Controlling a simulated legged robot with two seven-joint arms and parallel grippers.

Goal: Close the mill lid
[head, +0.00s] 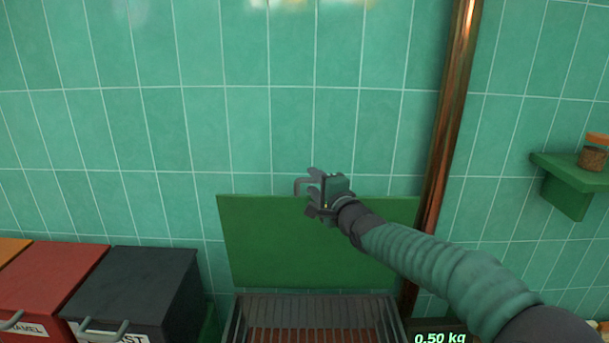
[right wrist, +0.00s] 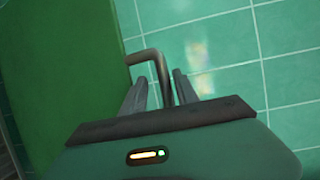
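The mill lid (head: 290,240) is a flat green panel standing raised and open behind the mill's grated top (head: 315,308). A grey bar handle (head: 298,184) sticks out at its upper edge. My right gripper (head: 313,190) is at this handle, with its fingers spread. In the right wrist view, the lid (right wrist: 60,70) fills the left side, and the bent handle (right wrist: 158,62) reaches between the two fingers (right wrist: 160,90). The fingers stand apart on either side of it and do not look clamped. My left gripper is not in view.
A dark bin (head: 135,285) and a red bin (head: 50,280) stand at the lower left. A copper pipe (head: 449,120) runs up the tiled wall right of the lid. A green shelf (head: 570,180) with a jar (head: 592,155) is at the far right.

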